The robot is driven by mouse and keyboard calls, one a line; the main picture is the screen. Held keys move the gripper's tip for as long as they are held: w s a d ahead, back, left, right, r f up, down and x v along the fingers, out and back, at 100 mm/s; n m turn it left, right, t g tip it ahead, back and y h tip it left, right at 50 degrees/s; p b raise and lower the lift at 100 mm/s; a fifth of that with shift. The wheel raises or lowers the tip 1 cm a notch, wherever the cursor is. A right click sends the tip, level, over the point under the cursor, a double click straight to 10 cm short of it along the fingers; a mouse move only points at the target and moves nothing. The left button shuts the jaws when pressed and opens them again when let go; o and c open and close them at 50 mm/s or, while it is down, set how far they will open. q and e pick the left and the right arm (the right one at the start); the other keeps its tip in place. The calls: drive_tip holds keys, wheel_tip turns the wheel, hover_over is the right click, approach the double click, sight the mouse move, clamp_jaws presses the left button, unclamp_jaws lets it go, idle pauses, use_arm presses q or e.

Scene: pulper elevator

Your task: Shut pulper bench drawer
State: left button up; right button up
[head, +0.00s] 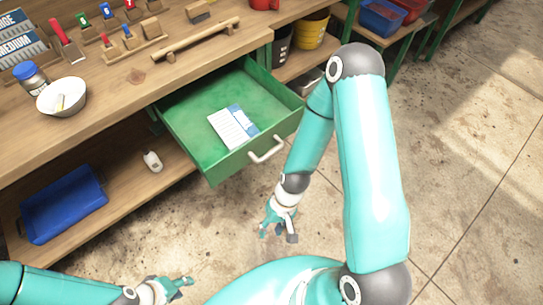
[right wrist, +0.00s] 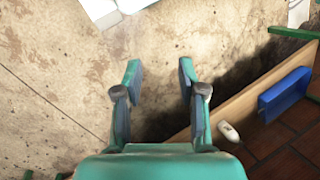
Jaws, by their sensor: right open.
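The green bench drawer (head: 189,137) is pulled out from under the wooden bench top in the head view. Its pale curved handle (head: 267,150) is on the front panel. A white and blue card (head: 233,127) lies inside it. My right gripper (head: 278,233) is below and in front of the handle, apart from it, pointing down. Its two fingers stand apart and empty in the right wrist view (right wrist: 160,75). My left gripper (head: 184,286) is low at the bottom left, away from the drawer; its finger gap is too small to judge.
The bench top (head: 115,105) holds a white bowl (head: 62,96), a blue-lidded jar (head: 30,76) and several small tools. A blue tray (head: 64,204) and a small white item (head: 152,161) sit on the lower shelf. The floor (head: 460,190) to the right is clear.

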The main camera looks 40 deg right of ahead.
drive_tip(key=d+f+m+y+b, duration=0.2)
drive_tip(key=d+m+b, duration=0.15)
drive_tip(key=d, duration=0.25)
drive_tip(key=m+t+y+b, duration=0.2)
drive_tip(key=t+y+b, duration=0.4)
drive_tip(key=t+b, duration=0.5)
approach(271, 152)
drive_tip(key=shift+t, duration=0.3)
drive_tip(key=x, duration=0.6)
drive_tip(key=f+x, duration=0.1)
drive_tip(key=x, duration=0.3)
drive_tip(key=shift+s+a, duration=0.1)
use_arm(q)
wheel_tip(271, 152, down, 16)
use_arm(e)
drive_tip(key=shift+f, duration=0.1)
clamp_jaws()
